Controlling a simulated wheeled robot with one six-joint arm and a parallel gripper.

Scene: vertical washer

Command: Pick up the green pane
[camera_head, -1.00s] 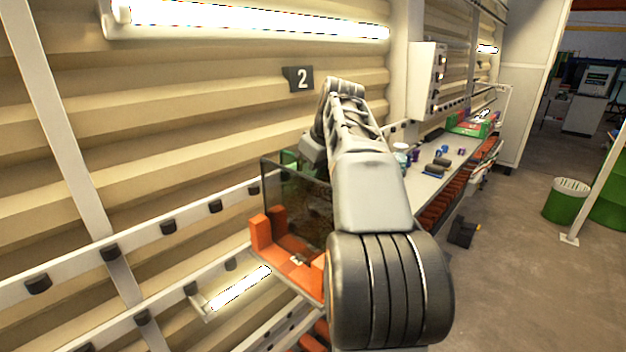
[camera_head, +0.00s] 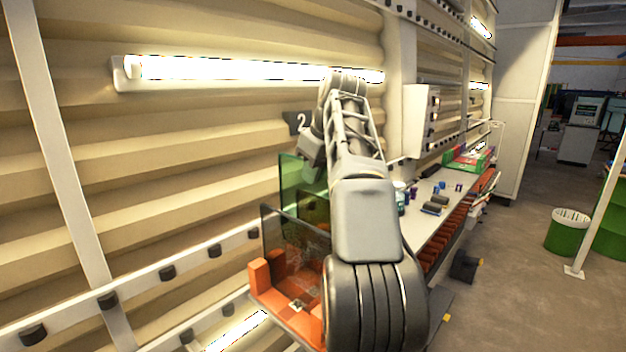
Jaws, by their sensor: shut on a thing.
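The green pane (camera_head: 289,180) is upright and see-through, left of my arm and behind a dark smoky pane. My gripper (camera_head: 309,166) is at its right part, shut on it. The fingertips are small and partly hidden, so the exact grip point is unclear. The pane's lower part shows dimly behind the dark pane, and my arm hides its right side. I cannot tell whether its lower edge is clear of the orange holder.
The dark pane (camera_head: 284,236) stands upright in the orange holder (camera_head: 262,284), close in front of the green pane. A ribbed wall with a lit tube lamp (camera_head: 230,70) is behind. A workbench (camera_head: 425,222) with small items runs to the right. The floor at right is open.

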